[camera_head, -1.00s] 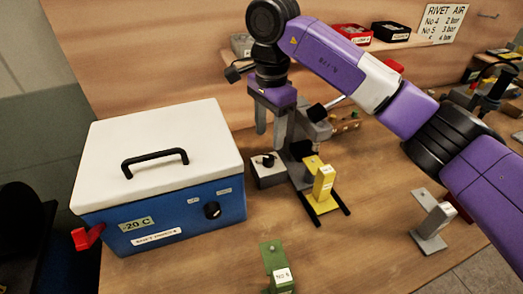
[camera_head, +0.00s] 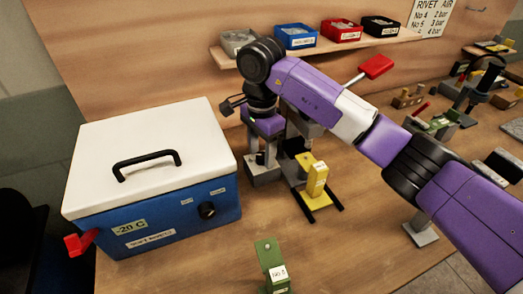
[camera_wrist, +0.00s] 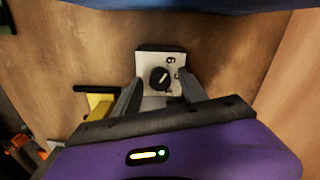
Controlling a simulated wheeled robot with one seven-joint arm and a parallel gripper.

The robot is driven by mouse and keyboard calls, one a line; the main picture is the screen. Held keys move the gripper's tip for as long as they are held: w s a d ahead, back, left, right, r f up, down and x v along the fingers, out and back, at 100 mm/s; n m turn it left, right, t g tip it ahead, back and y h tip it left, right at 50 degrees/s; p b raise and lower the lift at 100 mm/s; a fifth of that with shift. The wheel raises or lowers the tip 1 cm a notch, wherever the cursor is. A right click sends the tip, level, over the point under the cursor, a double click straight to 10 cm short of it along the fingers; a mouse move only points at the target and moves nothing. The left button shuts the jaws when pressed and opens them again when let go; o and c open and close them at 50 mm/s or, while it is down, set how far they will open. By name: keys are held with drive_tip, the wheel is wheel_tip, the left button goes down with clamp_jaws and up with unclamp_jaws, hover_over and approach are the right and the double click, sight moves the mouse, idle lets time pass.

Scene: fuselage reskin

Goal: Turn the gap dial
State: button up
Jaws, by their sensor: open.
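The gap dial is a black knob (camera_wrist: 160,78) on a light grey box with dark marks on its face, in the middle of the wrist view. In the head view the grey dial box (camera_head: 263,174) stands on the bench, between the blue cooler and the yellow block. My gripper (camera_head: 266,152) points down over the box and hides most of the knob there. In the wrist view my gripper's two fingers (camera_wrist: 157,92) are spread, one on each side of the knob's near edge. I cannot tell whether they touch it.
A yellow block (camera_head: 317,180) on a dark-railed stand is close on the right. A blue cooler (camera_head: 160,226) with a white lid stands on the left. A green block (camera_head: 271,262) is in front. A shelf with bins (camera_head: 295,36) is behind my arm.

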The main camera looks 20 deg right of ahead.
clamp_jaws()
drive_tip(key=m, duration=0.5)
drive_tip(key=shift+r+m+p, duration=0.1)
drive_tip(key=shift+m+p, duration=0.2)
drive_tip(key=shift+m, duration=0.1)
drive_tip(key=m, duration=0.5)
drive_tip(key=shift+m, duration=0.4)
idle(0.4)
unclamp_jaws()
